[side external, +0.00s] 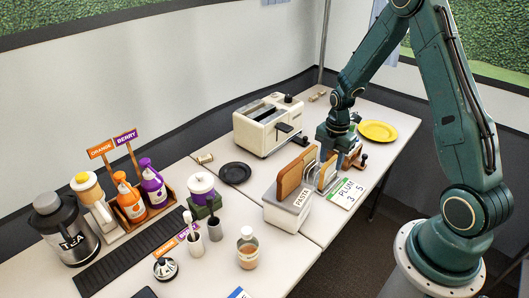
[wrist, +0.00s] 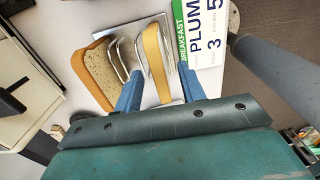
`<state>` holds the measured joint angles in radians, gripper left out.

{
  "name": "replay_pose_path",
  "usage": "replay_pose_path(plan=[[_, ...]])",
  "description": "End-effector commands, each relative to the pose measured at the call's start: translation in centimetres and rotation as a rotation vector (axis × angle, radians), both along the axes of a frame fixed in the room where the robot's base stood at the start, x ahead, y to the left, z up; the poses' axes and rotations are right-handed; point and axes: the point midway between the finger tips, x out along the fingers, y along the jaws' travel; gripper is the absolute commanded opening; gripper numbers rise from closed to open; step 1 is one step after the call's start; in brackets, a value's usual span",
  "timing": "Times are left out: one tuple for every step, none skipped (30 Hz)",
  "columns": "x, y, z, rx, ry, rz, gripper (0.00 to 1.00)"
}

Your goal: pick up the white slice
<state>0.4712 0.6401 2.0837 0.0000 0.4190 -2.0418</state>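A slice with a tan crust (wrist: 156,62), seemingly the white slice, stands on edge in a wire rack (wrist: 118,60). It also shows in the side external view (side external: 328,171), partly hidden by my gripper. My gripper (wrist: 160,76) is open, with one blue finger on each side of this slice's near end. I see gaps between the fingers and the slice; how deep they reach is unclear. In the side external view my gripper (side external: 337,158) is over the rack. A brown seeded slice (wrist: 92,72) stands to the left of the rack's loops.
A PLUM card (wrist: 203,45) lies to the right. A cream toaster (side external: 268,127) and a yellow plate (side external: 377,131) stand behind. A black plate (side external: 235,172) lies left.

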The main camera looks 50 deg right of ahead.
Motion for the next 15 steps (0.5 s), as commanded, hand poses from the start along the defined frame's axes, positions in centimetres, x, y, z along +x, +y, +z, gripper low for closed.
replay_pose_path(plan=[[-0.02, 0.01, -0.53, 0.001, 0.001, 0.000, 0.40], [-0.01, 0.00, -0.78, 0.001, 0.001, 0.000, 0.40], [-0.01, 0.00, -1.04, 0.001, 0.001, 0.000, 0.40], [-0.01, 0.00, -1.18, 0.001, 0.000, 0.000, 0.40], [-0.01, -0.01, -1.29, 0.001, 0.000, 0.000, 0.40], [0.01, -0.01, -1.40, 0.000, -0.001, 0.000, 0.40], [0.01, -0.02, -1.45, 0.000, -0.001, 0.000, 0.40], [0.02, -0.02, -1.47, 0.000, -0.001, 0.000, 0.40], [0.02, -0.02, -1.49, 0.000, -0.002, 0.000, 0.40], [0.03, -0.03, -1.48, 0.000, -0.002, 0.000, 0.40], [0.03, -0.03, -1.48, 0.000, -0.002, 0.000, 0.40], [0.03, -0.03, -1.47, 0.000, -0.002, 0.000, 0.40], [0.02, -0.03, -1.47, 0.000, -0.002, 0.000, 0.40], [0.02, -0.03, -1.47, 0.000, -0.002, 0.000, 0.40], [0.02, -0.03, -1.46, 0.000, -0.002, 0.000, 0.40]])
